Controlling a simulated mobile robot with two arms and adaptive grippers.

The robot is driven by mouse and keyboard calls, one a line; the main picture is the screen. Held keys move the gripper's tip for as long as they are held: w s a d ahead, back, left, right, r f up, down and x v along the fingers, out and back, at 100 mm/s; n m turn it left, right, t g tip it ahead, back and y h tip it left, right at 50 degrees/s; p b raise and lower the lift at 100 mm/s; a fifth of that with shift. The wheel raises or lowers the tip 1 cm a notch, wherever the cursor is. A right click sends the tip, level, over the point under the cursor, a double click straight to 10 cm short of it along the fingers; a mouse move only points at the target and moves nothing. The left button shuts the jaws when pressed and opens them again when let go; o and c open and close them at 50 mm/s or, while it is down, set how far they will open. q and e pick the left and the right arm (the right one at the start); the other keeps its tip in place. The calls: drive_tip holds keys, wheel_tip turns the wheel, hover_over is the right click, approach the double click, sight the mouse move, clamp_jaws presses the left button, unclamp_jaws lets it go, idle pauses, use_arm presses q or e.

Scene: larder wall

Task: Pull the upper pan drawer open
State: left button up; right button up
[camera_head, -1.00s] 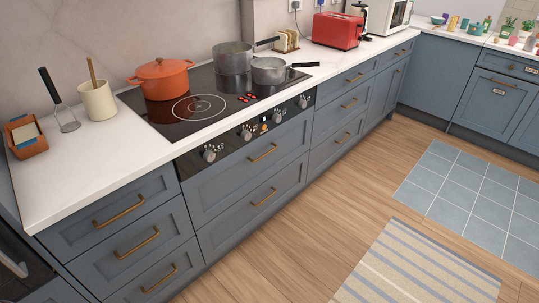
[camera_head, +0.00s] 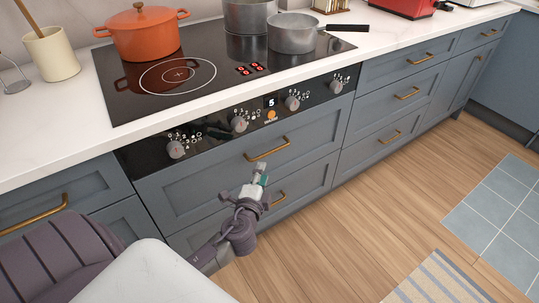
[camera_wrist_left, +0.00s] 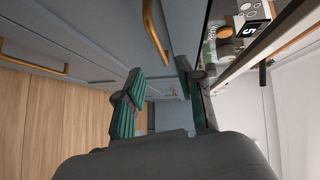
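The upper pan drawer (camera_head: 222,181) is a blue-grey front under the hob's control panel. It looks shut flush. Its brass bar handle (camera_head: 268,149) is clear of my fingers and also shows at the top of the left wrist view (camera_wrist_left: 155,30). My left gripper (camera_head: 260,173) is just below and in front of this handle. In the left wrist view its two green-lined fingers (camera_wrist_left: 162,88) stand apart with nothing between them. The lower pan drawer's handle (camera_head: 278,199) is partly hidden behind the gripper. My right gripper is not in view.
The black hob (camera_head: 190,75) above carries an orange pot (camera_head: 146,35) and two grey pans. Control knobs (camera_head: 239,124) line the panel above the drawer. Other drawers flank it. The wooden floor (camera_head: 330,240) in front is clear, with a striped rug (camera_head: 445,280) to the right.

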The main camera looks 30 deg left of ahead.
sight(269, 152)
use_arm(q)
drive_tip(key=shift+b+x, duration=0.35)
drive_tip(key=shift+x, duration=5.15)
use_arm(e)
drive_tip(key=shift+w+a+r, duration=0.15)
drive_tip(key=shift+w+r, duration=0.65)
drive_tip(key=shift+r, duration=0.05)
use_arm(q)
clamp_jaws()
drive_tip(key=shift+f, duration=0.1)
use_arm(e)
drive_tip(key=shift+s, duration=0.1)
